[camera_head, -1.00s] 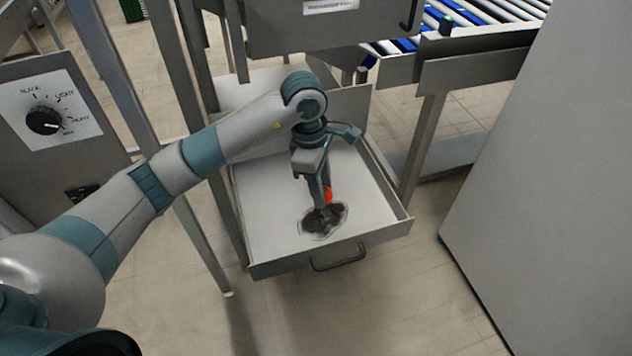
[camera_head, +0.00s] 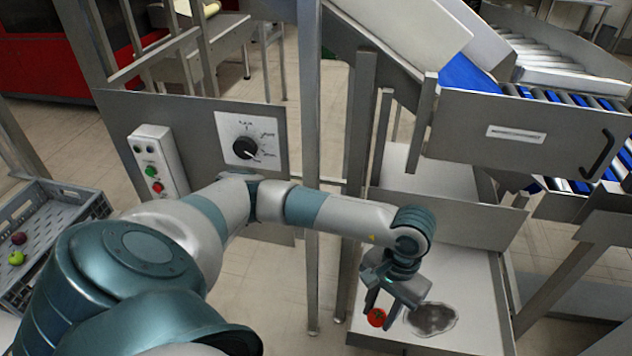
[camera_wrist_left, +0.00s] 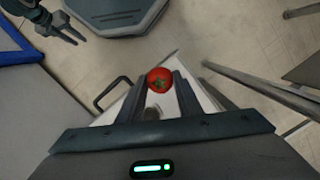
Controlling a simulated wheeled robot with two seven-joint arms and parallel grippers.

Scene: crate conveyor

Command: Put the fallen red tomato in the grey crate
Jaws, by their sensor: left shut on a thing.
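The red tomato (camera_head: 376,317) is held between the fingertips of my left gripper (camera_head: 381,305), above the open drawer tray (camera_head: 468,276) at the lower right of the head view. The left wrist view shows the tomato (camera_wrist_left: 159,80) with its green stem end, pinched between the two dark fingers. The grey crate (camera_head: 62,196) is at the far left of the head view, far from the gripper, partly hidden by my arm. A dark red fruit (camera_head: 19,238) and a green fruit (camera_head: 16,258) lie in it. My right gripper (camera_wrist_left: 62,30) shows at the top left of the wrist view, its fingers spread apart.
A dark grey patch (camera_head: 432,318) lies on the tray floor. A steel post (camera_head: 312,180) and a panel with a dial (camera_head: 246,148) and a button box (camera_head: 158,160) stand between tray and crate. The conveyor (camera_head: 560,100) is at the upper right.

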